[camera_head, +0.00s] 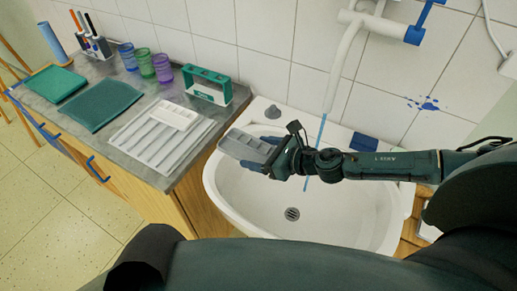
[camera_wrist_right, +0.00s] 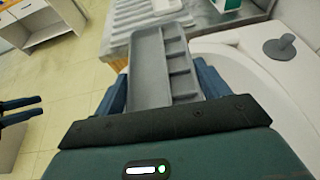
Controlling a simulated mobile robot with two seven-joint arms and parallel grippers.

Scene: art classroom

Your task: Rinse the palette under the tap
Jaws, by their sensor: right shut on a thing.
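The grey palette (camera_head: 246,146) with several compartments is held by my right gripper (camera_head: 275,156) over the left part of the white sink (camera_head: 258,208). In the right wrist view the palette (camera_wrist_right: 160,65) sits between the two fingers. A thin blue stream of water (camera_head: 320,135) runs down from the white tap (camera_head: 342,62). The palette is to the left of the stream, apart from it; my right arm crosses near the stream's lower part. My left gripper does not show in the head view; dark finger-like parts at the wrist view's left edge are unclear.
A grey plug (camera_wrist_right: 280,47) lies on the sink rim. The basin's front is clear.

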